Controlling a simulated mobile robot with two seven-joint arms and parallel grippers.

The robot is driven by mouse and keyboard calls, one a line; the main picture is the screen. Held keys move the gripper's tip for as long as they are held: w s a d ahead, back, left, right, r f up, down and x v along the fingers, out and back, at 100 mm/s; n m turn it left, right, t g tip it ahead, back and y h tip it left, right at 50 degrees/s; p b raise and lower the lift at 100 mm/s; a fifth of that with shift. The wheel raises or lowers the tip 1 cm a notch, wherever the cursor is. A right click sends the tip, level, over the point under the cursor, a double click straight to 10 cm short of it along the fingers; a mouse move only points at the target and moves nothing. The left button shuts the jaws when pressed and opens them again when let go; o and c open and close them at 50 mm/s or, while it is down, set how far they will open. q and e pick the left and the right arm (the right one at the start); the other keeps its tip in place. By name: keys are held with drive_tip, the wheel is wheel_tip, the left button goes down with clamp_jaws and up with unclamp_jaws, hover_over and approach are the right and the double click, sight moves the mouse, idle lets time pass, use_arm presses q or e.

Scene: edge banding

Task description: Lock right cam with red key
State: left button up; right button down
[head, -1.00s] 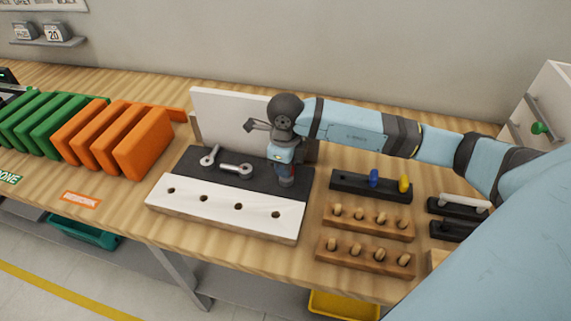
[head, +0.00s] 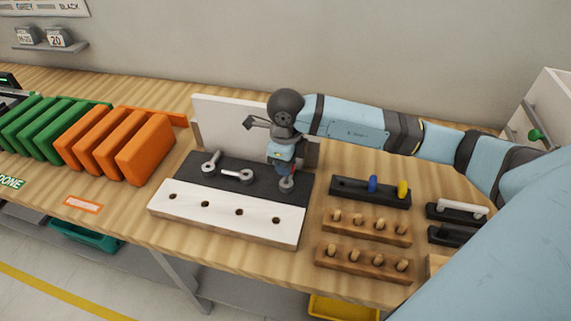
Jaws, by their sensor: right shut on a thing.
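My right gripper (head: 287,164) is above the right end of the dark fixture strip (head: 262,190), pointing down. It is shut on the red key (head: 293,171), of which only a little red shows between the fingers. Just below it is a round grey metal piece (head: 287,185), which looks like the right cam. I cannot tell whether the key touches it. Two metal lever pieces (head: 237,175) lie on the strip to the left. My left gripper is out of view.
A white board with holes (head: 225,212) lies in front of the strip, and a white panel (head: 230,121) stands behind. A black rack (head: 348,190) holds a blue key (head: 373,183) and a yellow key (head: 403,189). Wooden peg blocks (head: 366,228) are at right, orange panels (head: 147,155) at left.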

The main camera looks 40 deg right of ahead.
drive_tip(key=shift+r+p, duration=0.65)
drive_tip(key=shift+r, duration=0.9)
